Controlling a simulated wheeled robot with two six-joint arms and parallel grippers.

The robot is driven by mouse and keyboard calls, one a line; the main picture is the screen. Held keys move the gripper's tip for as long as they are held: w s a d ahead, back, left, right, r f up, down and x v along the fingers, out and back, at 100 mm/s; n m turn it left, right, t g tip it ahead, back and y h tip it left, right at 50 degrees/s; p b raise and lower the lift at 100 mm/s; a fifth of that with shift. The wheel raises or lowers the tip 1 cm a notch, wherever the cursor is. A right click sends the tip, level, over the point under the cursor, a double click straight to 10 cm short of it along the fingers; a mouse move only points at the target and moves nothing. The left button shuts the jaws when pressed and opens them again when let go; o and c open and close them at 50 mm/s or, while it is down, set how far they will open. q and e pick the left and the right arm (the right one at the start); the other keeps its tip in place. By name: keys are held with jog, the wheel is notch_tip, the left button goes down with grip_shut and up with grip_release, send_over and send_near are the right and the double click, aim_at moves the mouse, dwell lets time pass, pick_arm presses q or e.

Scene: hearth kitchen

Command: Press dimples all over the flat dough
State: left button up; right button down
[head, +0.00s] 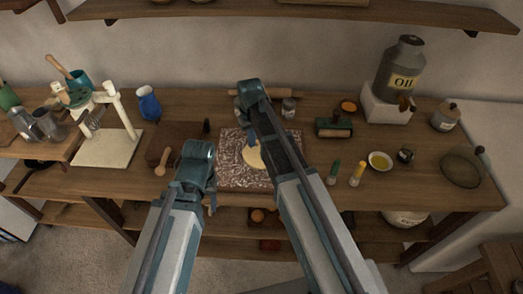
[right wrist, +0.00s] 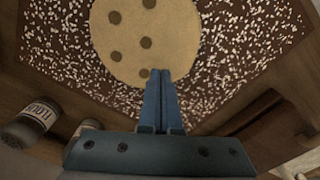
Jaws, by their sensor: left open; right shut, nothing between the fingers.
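The flat dough (right wrist: 120,40) is a pale yellow disc on a dark, flour-speckled board (right wrist: 235,60). Several round dark dimples show on the part in the right wrist view. In the head view the dough (head: 251,156) is partly hidden by my right arm. My right gripper (right wrist: 158,73) is shut and empty. Its tips are at the dough's edge, beside a dimple; I cannot tell whether they touch. My left gripper (head: 211,200) is open and empty at the board's front left, apart from the dough.
A wooden spoon (head: 162,161) and a white stand (head: 105,149) are to the left.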

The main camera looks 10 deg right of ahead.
jog(key=shift+s+a, duration=0.7)
jog(key=shift+a, duration=0.1)
jog(key=shift+f, duration=0.15)
jog(key=shift+f+b, duration=0.55)
jog(key=shift+b, duration=0.2)
dwell(0.5)
jog(key=shift+r+p, duration=0.8)
jog(key=shift+f, duration=0.1)
